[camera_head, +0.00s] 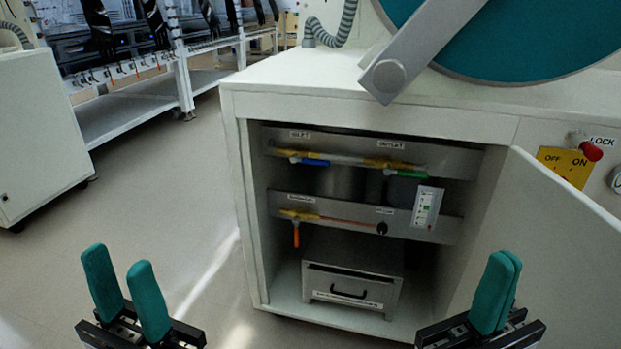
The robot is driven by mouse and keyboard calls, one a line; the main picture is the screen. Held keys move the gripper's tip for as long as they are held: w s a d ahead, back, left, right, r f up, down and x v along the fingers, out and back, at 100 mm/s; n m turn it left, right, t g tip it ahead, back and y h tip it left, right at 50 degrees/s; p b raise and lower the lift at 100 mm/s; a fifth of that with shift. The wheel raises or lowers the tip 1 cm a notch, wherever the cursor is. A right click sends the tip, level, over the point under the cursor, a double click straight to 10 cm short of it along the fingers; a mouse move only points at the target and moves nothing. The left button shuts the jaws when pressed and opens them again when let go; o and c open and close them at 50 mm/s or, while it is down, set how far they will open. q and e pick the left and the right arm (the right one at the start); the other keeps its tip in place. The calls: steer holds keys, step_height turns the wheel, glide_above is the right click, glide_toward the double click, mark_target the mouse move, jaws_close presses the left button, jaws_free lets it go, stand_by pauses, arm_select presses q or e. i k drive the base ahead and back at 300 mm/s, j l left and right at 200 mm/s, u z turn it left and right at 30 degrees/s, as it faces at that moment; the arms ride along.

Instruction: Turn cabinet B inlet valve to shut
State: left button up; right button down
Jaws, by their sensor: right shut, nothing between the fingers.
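The inlet valve (309,161) has a blue handle on a yellow body, at the upper left inside the open cabinet (370,110). Its handle lies near level, along the pipe, under a small label that seems to read INLET. Beside it on the same panel, the outlet valve (405,174) has a green handle, also near level. No letter B is readable on the cabinet. My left gripper (124,270) is open and empty at the lower left, outside the cabinet. My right gripper (506,270) is shut and empty in front of the open door. Neither touches a valve.
The cabinet door (540,240) stands open at the right. A lower panel holds an orange handle (296,235) hanging down, a black knob (382,228) and a white gauge plate (427,207). A metal drawer box (350,290) sits below.

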mark_target(294, 158)
steer(key=i+j+z, duration=0.1)
steer(key=j+z, duration=0.25)
steer(key=i+j+z, duration=0.1)
steer(key=j+z, duration=0.45)
steer(key=z, duration=0.15)
